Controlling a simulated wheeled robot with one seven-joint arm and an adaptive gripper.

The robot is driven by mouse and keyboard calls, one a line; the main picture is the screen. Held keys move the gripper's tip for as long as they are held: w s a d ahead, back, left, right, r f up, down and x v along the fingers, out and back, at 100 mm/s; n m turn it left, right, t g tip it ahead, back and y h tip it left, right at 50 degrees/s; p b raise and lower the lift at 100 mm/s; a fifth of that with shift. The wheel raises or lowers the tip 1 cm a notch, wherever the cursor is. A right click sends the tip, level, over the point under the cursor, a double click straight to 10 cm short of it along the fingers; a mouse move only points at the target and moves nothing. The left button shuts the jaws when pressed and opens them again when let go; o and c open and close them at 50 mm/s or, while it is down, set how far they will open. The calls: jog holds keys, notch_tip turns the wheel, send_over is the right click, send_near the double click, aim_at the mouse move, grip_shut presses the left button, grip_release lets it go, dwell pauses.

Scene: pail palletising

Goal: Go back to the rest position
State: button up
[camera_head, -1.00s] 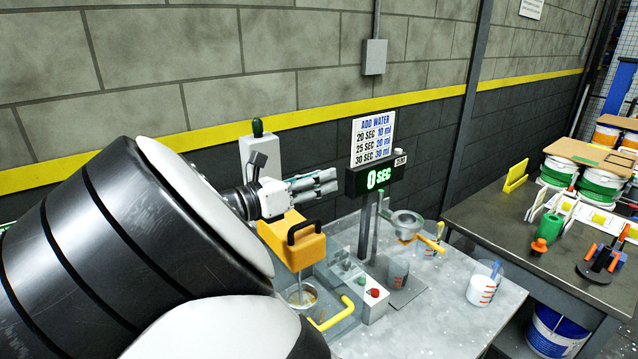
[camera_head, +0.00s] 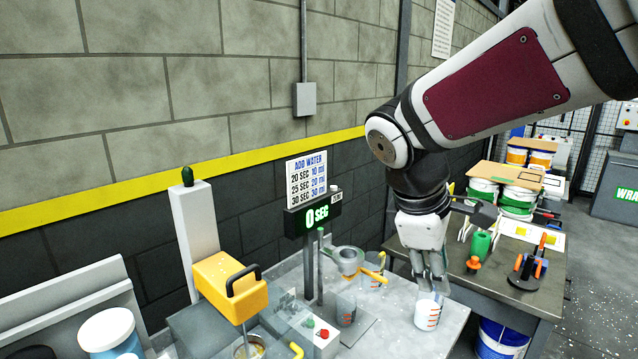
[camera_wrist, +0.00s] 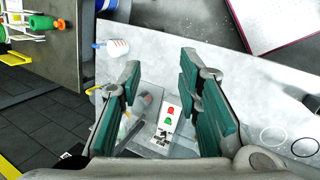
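My gripper (camera_head: 433,285) hangs fingers down over the right part of the grey bench. In the wrist view its two teal-padded fingers (camera_wrist: 160,100) are spread apart with nothing held between them. A control box with a red and a green button (camera_wrist: 168,125) shows below, between the fingers. My arm reaches in from the upper right of the head view.
A yellow mixer (camera_head: 230,285) stands on the bench (camera_head: 395,338) at left.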

jog(key=s+d+r+m+t+y, duration=0.1)
jog(key=s+r+m+t+y, duration=0.1)
jog(key=s+m, duration=0.9)
jog(key=s+t+y, duration=0.1)
jog(key=s+y, duration=0.1)
jog(key=s, duration=0.3)
jog(key=shift+d+m, duration=0.15)
jog(key=shift+m, duration=0.15)
